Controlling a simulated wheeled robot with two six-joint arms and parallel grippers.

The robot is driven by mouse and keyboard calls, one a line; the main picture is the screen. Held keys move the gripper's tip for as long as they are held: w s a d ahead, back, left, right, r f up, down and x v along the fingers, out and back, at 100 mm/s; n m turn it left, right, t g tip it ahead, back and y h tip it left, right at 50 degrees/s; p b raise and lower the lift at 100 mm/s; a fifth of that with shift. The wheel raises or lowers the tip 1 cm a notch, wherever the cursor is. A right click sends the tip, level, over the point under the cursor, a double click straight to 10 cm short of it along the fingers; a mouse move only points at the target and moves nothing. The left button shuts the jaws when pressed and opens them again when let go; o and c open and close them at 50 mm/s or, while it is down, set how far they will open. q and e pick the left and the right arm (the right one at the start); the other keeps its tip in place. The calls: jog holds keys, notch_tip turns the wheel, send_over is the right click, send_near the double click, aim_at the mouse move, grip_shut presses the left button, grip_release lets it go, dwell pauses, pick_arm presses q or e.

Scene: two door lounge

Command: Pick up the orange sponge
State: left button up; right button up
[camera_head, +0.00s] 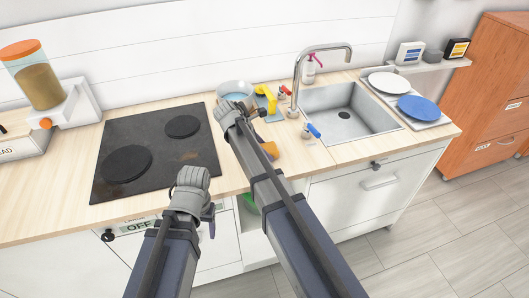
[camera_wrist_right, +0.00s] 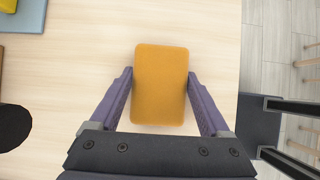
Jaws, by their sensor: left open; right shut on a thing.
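The orange sponge (camera_wrist_right: 161,85) fills the space between the two purple fingers of my right gripper (camera_wrist_right: 160,78) in the right wrist view. My right gripper is shut on it, with a finger along each side. In the head view only part of the sponge (camera_head: 271,149) shows beside my right arm, which hides the rest and most of the gripper. The sponge is at the wooden countertop (camera_head: 320,158); I cannot tell whether it touches it. My left gripper (camera_head: 208,218) is open and empty in front of the counter's front edge, below the stove.
A black stove (camera_head: 150,175) lies left of my right arm. A bowl (camera_head: 236,91) and a yellow item (camera_head: 266,97) stand behind it. The sink (camera_head: 350,112) with its tap (camera_head: 318,50) is to the right, beside a blue plate (camera_head: 418,108) and a white plate (camera_head: 388,82).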

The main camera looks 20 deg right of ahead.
jog(key=shift+c, duration=1.1)
notch_tip(320, 180, up, 10)
jog(key=p, duration=1)
jog(key=o, duration=0.9)
jog(key=c, duration=0.6)
